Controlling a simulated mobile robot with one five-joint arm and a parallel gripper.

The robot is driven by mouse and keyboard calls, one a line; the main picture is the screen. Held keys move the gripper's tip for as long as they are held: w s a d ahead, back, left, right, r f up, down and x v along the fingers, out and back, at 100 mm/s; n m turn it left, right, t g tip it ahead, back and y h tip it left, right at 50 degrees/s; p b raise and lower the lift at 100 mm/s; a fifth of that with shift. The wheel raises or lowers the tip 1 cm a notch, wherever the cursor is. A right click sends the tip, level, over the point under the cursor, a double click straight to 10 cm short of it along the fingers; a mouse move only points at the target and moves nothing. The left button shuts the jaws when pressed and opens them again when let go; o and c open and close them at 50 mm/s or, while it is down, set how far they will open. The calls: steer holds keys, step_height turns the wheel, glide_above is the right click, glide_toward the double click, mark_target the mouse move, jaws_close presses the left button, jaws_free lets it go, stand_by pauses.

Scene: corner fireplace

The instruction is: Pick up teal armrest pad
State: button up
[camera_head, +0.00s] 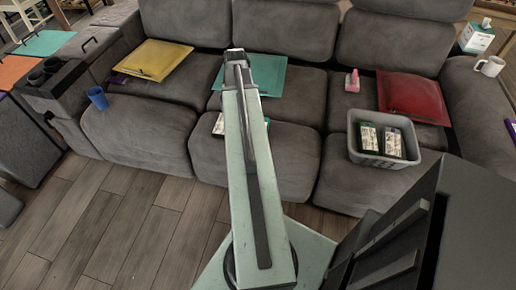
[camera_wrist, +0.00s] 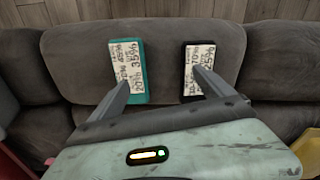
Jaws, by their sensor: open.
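A flat teal pad (camera_head: 48,42) lies on the left armrest, at the upper left of the head view. An orange pad (camera_head: 14,71) lies in front of it. A teal square cushion (camera_head: 268,76) lies on the middle sofa seat, partly hidden by my arm. My gripper (camera_head: 235,54) is over the middle of the sofa, far to the right of the armrest pad. In the wrist view my gripper (camera_wrist: 161,78) is open, with nothing between its fingers. The fingers overlap a teal labelled box (camera_wrist: 128,65) and a black labelled box (camera_wrist: 199,60) on the seat. The armrest pad is not in that view.
The sofa also carries a yellow cushion (camera_head: 153,59), a blue cup (camera_head: 97,98), a pink bottle (camera_head: 352,80), a red cushion (camera_head: 410,96) and a grey bin (camera_head: 384,159) holding boxes. A mug (camera_head: 490,66) stands on the right armrest. Wooden floor (camera_head: 110,220) is clear at front left.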

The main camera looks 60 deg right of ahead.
steer(key=shift+m, duration=0.9)
steer(key=s+d+f, duration=0.1)
steer(key=s, duration=0.1)
steer(key=s+d+f+b, duration=0.1)
steer(key=s+d, duration=0.1)
steer(key=s+d+f, duration=0.1)
steer(key=s+d, duration=0.1)
steer(key=shift+s+d+f, duration=0.2)
steer(key=shift+d+f, duration=0.05)
steer(key=shift+f, duration=0.05)
steer(key=f+b, duration=0.8)
steer(key=shift+w+a, duration=0.25)
steer(key=shift+r, duration=0.2)
steer(key=c, duration=1.5)
